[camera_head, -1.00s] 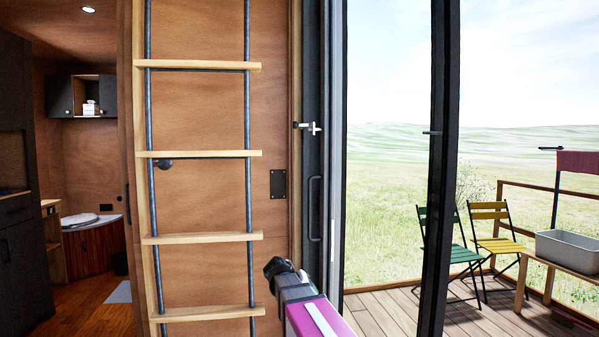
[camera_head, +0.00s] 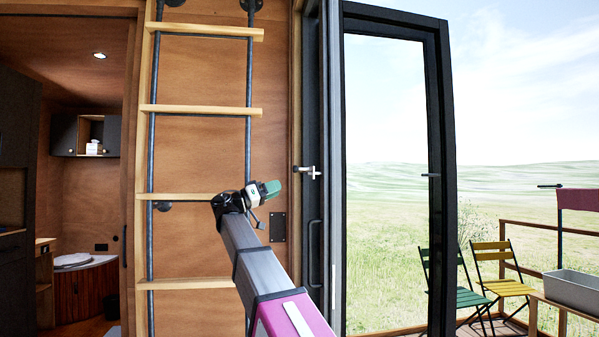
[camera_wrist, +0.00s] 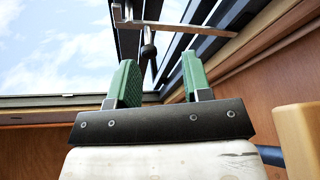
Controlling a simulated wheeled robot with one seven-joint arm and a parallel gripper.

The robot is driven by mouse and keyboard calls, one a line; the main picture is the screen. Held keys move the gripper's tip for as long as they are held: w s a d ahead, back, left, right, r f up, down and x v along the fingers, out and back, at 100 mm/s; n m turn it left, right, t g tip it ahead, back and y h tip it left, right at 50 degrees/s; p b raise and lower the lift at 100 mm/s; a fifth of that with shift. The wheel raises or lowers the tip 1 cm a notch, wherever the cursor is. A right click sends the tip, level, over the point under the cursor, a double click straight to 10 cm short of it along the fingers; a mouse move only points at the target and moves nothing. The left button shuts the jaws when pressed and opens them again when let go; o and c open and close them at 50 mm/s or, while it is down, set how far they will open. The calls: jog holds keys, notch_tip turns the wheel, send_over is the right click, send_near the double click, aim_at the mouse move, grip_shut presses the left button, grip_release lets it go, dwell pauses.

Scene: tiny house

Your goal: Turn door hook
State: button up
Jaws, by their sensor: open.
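The door hook (camera_head: 308,171) is a small silver lever on the dark door frame, left of the glass door opening. My gripper (camera_head: 270,188) has green fingers and is just left of and slightly below the hook in the head view, apart from it in the picture. In the wrist view my gripper (camera_wrist: 160,77) is open and empty. Silver metal hardware (camera_wrist: 180,28), which looks like the hook, shows beyond the fingertips near the top. A dark rounded piece (camera_wrist: 148,52) hangs below it, between the fingers in the picture. Contact does not show.
A wooden ladder (camera_head: 200,110) with dark rails stands left of my gripper, close to the arm. The open glass door (camera_head: 440,150) is at the right. A black handle (camera_head: 314,252) is on the frame below the hook. A deck with folding chairs (camera_head: 497,270) lies outside.

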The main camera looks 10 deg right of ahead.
aim_at(300, 169)
jog(key=shift+m+g+h, duration=0.3)
jog(key=shift+m+g, duration=0.2)
jog(key=d+r, duration=0.2)
jog(key=d, duration=0.1)
jog(key=d+r, duration=0.2)
jog(key=d, duration=0.1)
jog(key=d+r, duration=0.2)
jog(key=d, duration=0.1)
jog(key=shift+w+r, duration=0.15)
jog(key=shift+r, duration=0.25)
jog(key=shift+c, duration=0.3)
grip_shut()
